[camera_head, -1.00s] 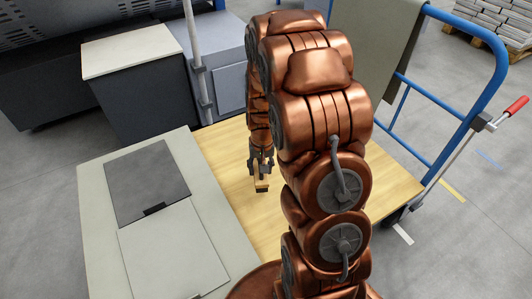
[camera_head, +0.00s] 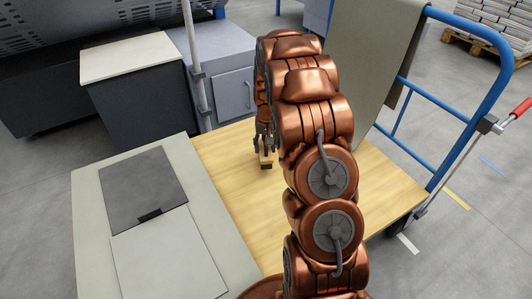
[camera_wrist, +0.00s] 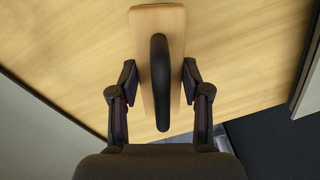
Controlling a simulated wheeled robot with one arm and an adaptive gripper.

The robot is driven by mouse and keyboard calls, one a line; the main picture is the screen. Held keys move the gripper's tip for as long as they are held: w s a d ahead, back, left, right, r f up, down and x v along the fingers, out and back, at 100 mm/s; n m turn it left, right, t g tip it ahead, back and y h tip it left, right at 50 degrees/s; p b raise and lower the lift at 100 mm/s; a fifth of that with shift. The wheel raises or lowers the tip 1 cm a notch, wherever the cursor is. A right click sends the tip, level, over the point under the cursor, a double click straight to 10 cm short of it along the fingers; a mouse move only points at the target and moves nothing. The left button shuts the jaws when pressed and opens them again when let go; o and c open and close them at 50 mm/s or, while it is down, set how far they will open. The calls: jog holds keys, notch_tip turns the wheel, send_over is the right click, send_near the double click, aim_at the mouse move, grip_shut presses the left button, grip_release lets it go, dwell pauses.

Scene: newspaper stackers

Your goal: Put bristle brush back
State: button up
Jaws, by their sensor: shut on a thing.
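The bristle brush shows in the wrist view as a pale wooden block (camera_wrist: 174,20) with a black curved handle (camera_wrist: 159,75) on top. My gripper (camera_wrist: 160,78) is shut on it, with one finger on each side. In the head view my gripper (camera_head: 266,148) points down over the far part of a wooden trolley deck (camera_head: 225,150), and the brush (camera_head: 267,162) shows small below the fingers. I cannot tell whether the brush touches the deck. Its bristles are hidden.
A grey-topped table (camera_head: 95,225) with a dark square plate (camera_head: 143,185) and a pale panel (camera_head: 170,255) stands left. A dark cabinet (camera_head: 140,100) and a grey box (camera_head: 232,90) stand behind. The trolley's blue rail (camera_head: 480,110) rises right, with a draped sheet (camera_head: 375,50).

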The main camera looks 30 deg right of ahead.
jog(key=shift+w+d, duration=0.35)
jog(key=shift+w, duration=0.05)
jog(key=shift+f+b, duration=1)
jog(key=shift+f, duration=0.75)
jog(key=shift+f, duration=0.1)
jog(key=o, duration=1.3)
